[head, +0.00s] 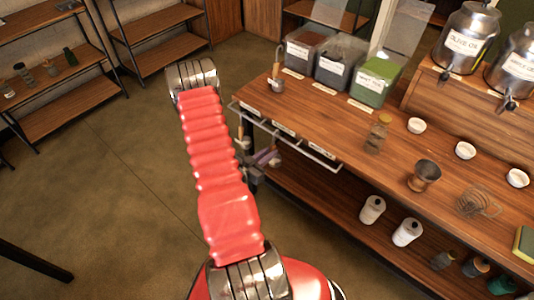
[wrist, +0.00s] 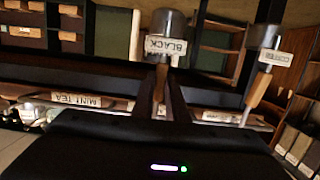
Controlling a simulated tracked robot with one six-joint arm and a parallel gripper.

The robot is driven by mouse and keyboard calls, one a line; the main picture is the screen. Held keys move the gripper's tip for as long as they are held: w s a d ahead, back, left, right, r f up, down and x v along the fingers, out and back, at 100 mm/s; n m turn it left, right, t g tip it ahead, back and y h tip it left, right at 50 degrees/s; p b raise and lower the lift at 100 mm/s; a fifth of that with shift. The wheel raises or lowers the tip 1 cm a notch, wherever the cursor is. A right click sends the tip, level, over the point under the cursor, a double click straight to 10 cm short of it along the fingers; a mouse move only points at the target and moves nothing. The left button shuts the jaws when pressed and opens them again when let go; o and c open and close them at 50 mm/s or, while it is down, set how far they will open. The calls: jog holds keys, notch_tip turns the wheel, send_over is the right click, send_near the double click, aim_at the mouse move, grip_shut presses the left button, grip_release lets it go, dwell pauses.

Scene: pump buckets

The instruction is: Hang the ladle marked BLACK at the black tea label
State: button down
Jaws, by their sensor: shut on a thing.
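My gripper (head: 262,158) is below and in front of the counter's hanging rail (head: 300,143). In the wrist view, which looks upside down, my gripper (wrist: 168,105) is shut on the handle of the ladle marked BLACK (wrist: 167,24). Its metal cup and white tag are clear of the fingers; its hook end is hidden. A MINT TEA label (wrist: 75,99) is left of the ladle. A middle label (wrist: 150,106), mostly hidden behind my gripper, is unreadable; another label (wrist: 222,116) is to the right. Whether the ladle touches the rail cannot be told.
A ladle tagged COFFEE (wrist: 270,57) is on the right in the wrist view. A ladle (head: 277,70) shows by the bins in the head view. Dark bins (head: 340,62), a green bin (head: 374,84) and cups stand on the counter (head: 340,115). Floor left of the counter is clear.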

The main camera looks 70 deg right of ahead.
jog(key=shift+f, duration=0.4)
jog(key=c, duration=1.7)
grip_release()
jog(key=v, duration=1.3)
jog(key=shift+w+a, duration=0.25)
jog(key=shift+a, duration=0.1)
